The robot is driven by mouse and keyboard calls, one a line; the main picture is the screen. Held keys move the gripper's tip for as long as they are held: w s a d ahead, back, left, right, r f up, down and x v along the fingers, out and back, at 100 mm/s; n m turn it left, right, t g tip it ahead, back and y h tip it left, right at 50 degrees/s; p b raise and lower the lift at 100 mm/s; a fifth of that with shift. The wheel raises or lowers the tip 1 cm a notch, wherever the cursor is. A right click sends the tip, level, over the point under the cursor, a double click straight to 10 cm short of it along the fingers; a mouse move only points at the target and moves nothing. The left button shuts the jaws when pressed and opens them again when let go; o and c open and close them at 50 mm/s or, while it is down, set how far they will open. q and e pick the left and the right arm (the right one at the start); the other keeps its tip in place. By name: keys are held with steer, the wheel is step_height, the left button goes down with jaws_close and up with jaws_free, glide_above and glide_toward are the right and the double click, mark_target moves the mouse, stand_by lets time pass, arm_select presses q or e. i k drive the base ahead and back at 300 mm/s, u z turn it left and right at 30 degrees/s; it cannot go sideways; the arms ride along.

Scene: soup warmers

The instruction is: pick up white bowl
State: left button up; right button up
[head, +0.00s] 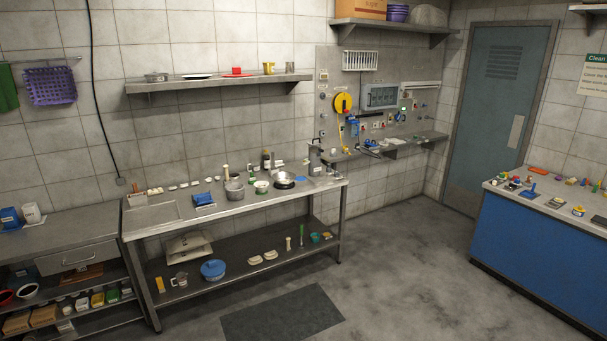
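A small white bowl (262,186) appears to stand on the steel worktable, right of a grey metal pot (234,190). It is small in the picture, and its contents cannot be made out clearly. Another round, pale-centred vessel with a dark lower part (284,182) stands just to its right. Neither of my grippers shows in the head view, and nothing is seen touching the bowl.
The steel worktable (150,214) holds bottles, small dishes and a blue item (203,199). Its lower shelf carries a blue pot (213,270). A wall shelf (220,85) hangs above. A blue counter (530,250) stands right. The floor between is open, with a dark mat (282,314).

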mark_target(262, 188)
steer(key=z, duration=0.5)
steer(key=i, duration=2.6)
steer(key=u, duration=0.75)
steer(key=i, duration=1.6)
steer(key=u, duration=0.65)
